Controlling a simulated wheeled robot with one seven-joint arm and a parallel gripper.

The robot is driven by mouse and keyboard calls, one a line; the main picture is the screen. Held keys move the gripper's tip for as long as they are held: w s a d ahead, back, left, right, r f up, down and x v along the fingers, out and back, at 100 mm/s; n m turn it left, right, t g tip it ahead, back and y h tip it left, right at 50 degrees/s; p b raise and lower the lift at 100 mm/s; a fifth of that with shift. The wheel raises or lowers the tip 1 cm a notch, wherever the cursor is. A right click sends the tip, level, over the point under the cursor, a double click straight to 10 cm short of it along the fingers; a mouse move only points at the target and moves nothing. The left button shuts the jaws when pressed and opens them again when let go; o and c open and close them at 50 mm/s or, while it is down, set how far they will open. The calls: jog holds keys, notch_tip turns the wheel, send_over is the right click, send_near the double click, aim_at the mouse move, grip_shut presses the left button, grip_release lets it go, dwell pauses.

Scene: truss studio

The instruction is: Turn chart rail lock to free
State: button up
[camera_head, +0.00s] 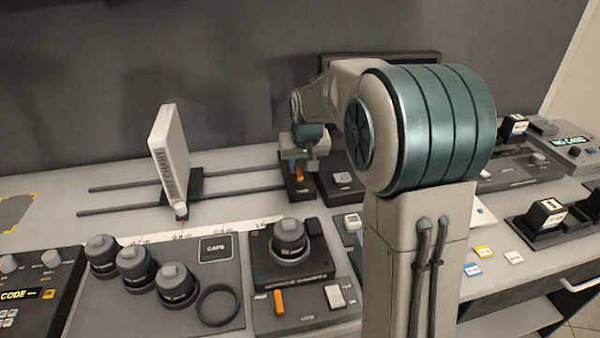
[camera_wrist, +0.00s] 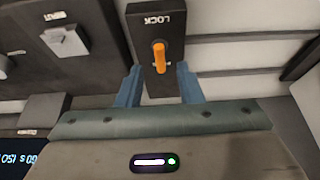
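The chart rail lock is a dark block (camera_wrist: 143,20) marked LOCK, with a short orange lever (camera_wrist: 159,58) on its face. In the wrist view the lever stands nearly straight up and down in the picture, and a small mark beside it is too small to read. My gripper (camera_wrist: 159,68) is open, with one blue finger on each side of the lever's lower end. Neither finger appears to touch it; I cannot tell the depth gap. In the head view the orange lever (camera_head: 299,174) shows just below my gripper (camera_head: 300,160), at the rails' right end.
A white chart board (camera_head: 172,150) stands on two dark rails (camera_head: 245,180) left of the lock. A block with a light switch (camera_head: 342,178) sits close on the right. Lens-like knobs (camera_head: 135,265) and a panel with another orange lever (camera_head: 279,301) are in front.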

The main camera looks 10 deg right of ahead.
aim_at(300, 173)
jog(key=x, duration=0.5)
jog(key=shift+f, duration=0.15)
grip_shut()
